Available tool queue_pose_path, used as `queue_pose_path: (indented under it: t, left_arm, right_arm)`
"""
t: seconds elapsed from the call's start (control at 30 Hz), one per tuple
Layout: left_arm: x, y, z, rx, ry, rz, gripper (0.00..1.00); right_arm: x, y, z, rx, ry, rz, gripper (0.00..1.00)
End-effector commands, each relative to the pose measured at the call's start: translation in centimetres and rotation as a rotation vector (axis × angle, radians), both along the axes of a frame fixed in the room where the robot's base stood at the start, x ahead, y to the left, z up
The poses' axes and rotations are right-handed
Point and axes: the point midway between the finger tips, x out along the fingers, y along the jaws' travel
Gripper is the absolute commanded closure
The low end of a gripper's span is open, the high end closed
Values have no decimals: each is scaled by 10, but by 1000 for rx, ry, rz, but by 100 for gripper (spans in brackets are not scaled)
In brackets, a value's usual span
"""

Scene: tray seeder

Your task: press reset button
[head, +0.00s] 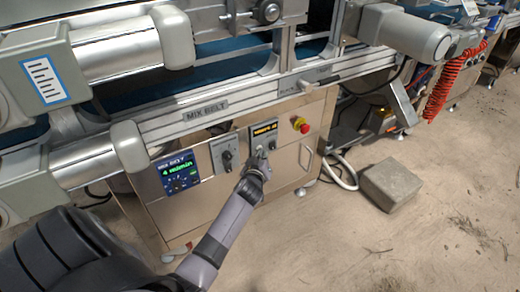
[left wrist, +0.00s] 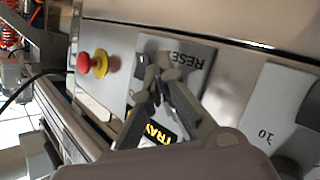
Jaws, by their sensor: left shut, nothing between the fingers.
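In the head view the same small panel (head: 264,132) is on the front of the steel cabinet. My left gripper (head: 261,157) is in front of this panel, its fingers shut and empty. In the left wrist view the fingertips (left wrist: 156,68) overlap the panel beside the RESET lettering. They hide most of the button area, and I cannot tell whether they touch the button. My right gripper is out of view.
A red emergency button (head: 300,124) on a yellow base is right of the panel. A knob panel (head: 227,154) and a blue display (head: 179,173) are to its left. The MIX BELT rail (head: 206,112) runs above. A grey block (head: 391,185) lies on the floor.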

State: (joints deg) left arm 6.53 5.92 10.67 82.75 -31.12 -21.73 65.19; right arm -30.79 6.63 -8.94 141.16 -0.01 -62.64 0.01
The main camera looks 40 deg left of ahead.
Motion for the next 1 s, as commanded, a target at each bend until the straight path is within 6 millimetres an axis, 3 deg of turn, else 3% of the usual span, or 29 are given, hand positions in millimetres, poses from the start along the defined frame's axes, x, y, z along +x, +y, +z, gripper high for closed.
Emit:
queue_pose_path:
  t: [0.83,1.0]
  left_arm:
    - [-3,-9,1,1,-1,-1,100]
    - [-8,-20,0,-2,-1,-2,100]
  right_arm:
    - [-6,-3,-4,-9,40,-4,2]
    - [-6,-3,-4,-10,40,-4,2]
